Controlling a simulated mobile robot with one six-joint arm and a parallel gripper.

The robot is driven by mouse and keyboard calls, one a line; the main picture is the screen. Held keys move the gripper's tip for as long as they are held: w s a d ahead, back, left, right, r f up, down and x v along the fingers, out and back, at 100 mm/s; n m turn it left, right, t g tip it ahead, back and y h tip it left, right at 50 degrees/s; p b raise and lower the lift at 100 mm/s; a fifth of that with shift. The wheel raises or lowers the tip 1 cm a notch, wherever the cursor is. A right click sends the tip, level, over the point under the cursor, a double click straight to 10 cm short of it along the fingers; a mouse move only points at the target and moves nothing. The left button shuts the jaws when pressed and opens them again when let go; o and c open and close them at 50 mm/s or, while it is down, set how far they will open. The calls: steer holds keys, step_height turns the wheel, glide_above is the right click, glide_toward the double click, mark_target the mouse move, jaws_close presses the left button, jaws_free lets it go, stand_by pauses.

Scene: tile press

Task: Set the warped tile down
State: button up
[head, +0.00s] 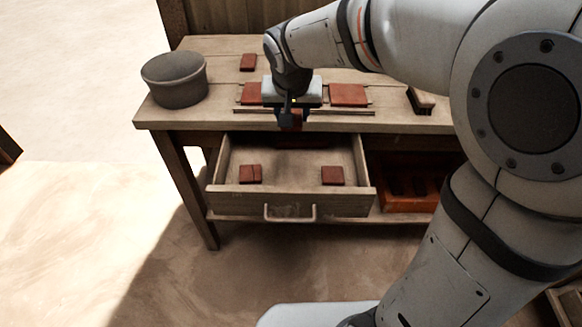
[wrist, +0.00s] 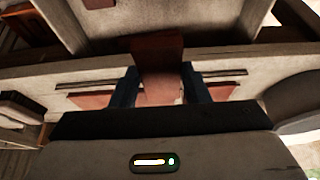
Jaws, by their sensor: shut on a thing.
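My gripper (head: 289,118) is over the front edge of the workbench, above the back of the open drawer. It is shut on a red-brown tile (wrist: 158,62), which sticks out between the two dark fingers in the wrist view. The held tile's shape is too small and foreshortened to show whether it is warped. The open drawer (head: 290,209) holds a tile with a dark line across it (head: 250,174) at left and another tile (head: 332,175) at right. The held tile is apart from both.
On the workbench (head: 190,117) stand a grey pot (head: 175,80) at left, a back tile (head: 247,62), and tiles left (head: 250,94) and right (head: 347,95) of my gripper. A dark block (head: 421,101) sits at right. An orange crate (head: 408,203) is below. The drawer's middle is clear.

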mark_target(292, 171)
step_height(292, 171, down, 18)
steer(key=b, duration=0.4)
steer(key=shift+r, duration=0.15)
steer(key=shift+f, duration=0.2)
steer(key=o, duration=1)
steer(key=shift+r, duration=0.15)
